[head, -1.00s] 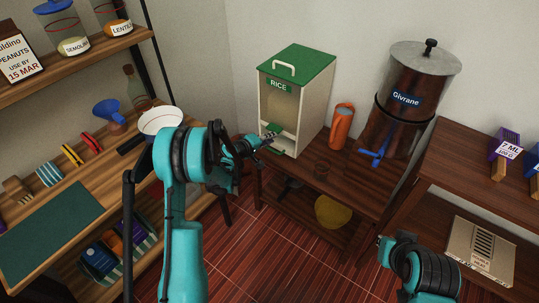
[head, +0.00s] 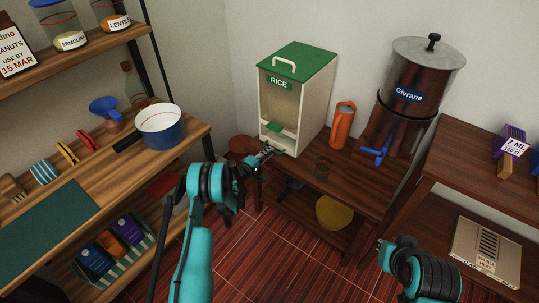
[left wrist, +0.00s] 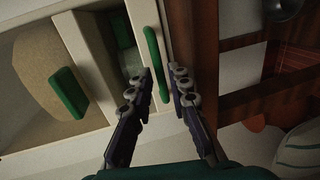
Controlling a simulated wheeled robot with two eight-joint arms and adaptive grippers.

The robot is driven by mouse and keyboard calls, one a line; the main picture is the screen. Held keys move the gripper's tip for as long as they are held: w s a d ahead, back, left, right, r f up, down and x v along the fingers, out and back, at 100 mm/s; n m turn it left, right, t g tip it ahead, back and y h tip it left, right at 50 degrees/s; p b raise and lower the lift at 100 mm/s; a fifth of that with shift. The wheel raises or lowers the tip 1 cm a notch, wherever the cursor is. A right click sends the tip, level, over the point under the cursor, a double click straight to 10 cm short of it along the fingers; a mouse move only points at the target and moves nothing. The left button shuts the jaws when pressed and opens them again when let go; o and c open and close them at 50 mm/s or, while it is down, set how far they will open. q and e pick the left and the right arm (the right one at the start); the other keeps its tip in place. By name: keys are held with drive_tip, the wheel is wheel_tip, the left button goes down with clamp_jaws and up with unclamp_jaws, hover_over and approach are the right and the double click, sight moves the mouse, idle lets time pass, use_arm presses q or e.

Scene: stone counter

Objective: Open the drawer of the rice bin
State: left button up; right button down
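The rice bin (head: 310,105) has a green lid and a RICE label and stands on the dark wooden table. At its base is a pale drawer with a green bar handle (left wrist: 157,63). The drawer looks shut. My left gripper (head: 266,152) is at the bin's lower front. In the left wrist view its fingers (left wrist: 161,71) are apart, with the green handle showing between the tips; I cannot tell whether they touch it. A green flap (left wrist: 68,92) sits above the drawer. My right gripper (head: 383,246) is low at right, far from the bin; its fingers are too small to read.
An orange bottle (head: 342,127) and a Givrane dispenser (head: 412,75) with a blue tap stand right of the bin. A wooden shelf unit with a blue-and-white pot (head: 160,138) is at left. A yellow round thing (head: 334,212) is on the lower shelf.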

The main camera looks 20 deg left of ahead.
use_arm(q)
drive_tip(key=shift+w+d+f, duration=0.1)
drive_tip(key=shift+w+d, duration=0.1)
drive_tip(key=shift+w, duration=0.4)
use_arm(e)
drive_tip(key=shift+f, duration=0.25)
use_arm(q)
clamp_jaws()
